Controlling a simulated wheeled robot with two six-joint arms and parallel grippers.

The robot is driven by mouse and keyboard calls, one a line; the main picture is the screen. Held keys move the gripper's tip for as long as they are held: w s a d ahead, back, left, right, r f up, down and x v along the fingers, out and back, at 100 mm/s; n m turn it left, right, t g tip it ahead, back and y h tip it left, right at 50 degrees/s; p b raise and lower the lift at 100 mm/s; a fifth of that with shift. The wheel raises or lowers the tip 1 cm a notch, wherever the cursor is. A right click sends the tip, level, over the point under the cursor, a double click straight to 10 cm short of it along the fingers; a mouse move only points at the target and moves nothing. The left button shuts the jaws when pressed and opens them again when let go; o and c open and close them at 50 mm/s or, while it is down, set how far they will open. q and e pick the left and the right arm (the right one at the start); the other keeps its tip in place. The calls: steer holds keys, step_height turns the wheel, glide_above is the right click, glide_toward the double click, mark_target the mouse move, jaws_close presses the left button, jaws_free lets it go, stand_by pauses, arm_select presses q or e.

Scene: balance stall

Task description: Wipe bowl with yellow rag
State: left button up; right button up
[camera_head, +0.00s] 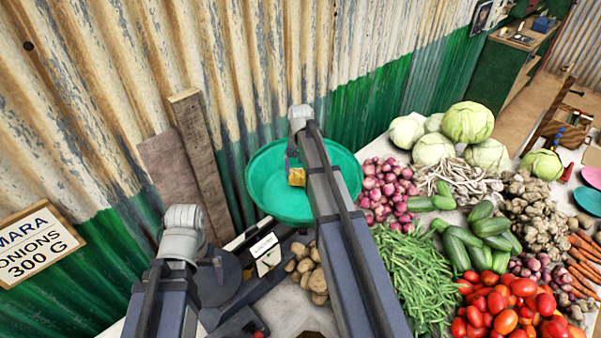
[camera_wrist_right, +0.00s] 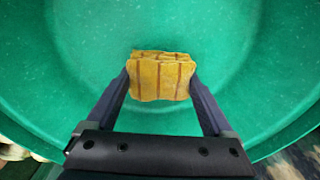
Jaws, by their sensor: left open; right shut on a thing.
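The green bowl (camera_head: 340,175) stands near the corrugated wall, left of the vegetables. It fills most of the right wrist view (camera_wrist_right: 60,60). The yellow rag (camera_head: 297,177) is folded into a small block with darker stripes and is over the bowl's inside. My right gripper (camera_wrist_right: 160,78) is shut on the rag (camera_wrist_right: 160,72), with one finger at each side. I cannot tell whether the rag touches the bowl's surface. In the head view my right arm hides part of the bowl. My left arm shows at the lower left, but its fingers are hidden.
Potatoes (camera_head: 309,272) and a small white price card (camera_head: 265,247) are in front of the bowl. Red onions (camera_head: 385,190), green beans (camera_head: 415,275) and tomatoes (camera_head: 510,305) crowd the right. A dark round pan (camera_head: 218,285) is by my left arm. Planks (camera_head: 200,150) lean on the wall.

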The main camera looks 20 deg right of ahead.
steer(key=shift+r+p, duration=1.8)
steer(key=shift+r, duration=0.35)
step_height(320, 180, up, 3)
steer(key=p, duration=0.3)
steer(key=shift+r, duration=0.1)
steer(key=shift+f, duration=0.2)
steer(key=shift+f+b, duration=0.55)
steer(key=shift+b, duration=0.1)
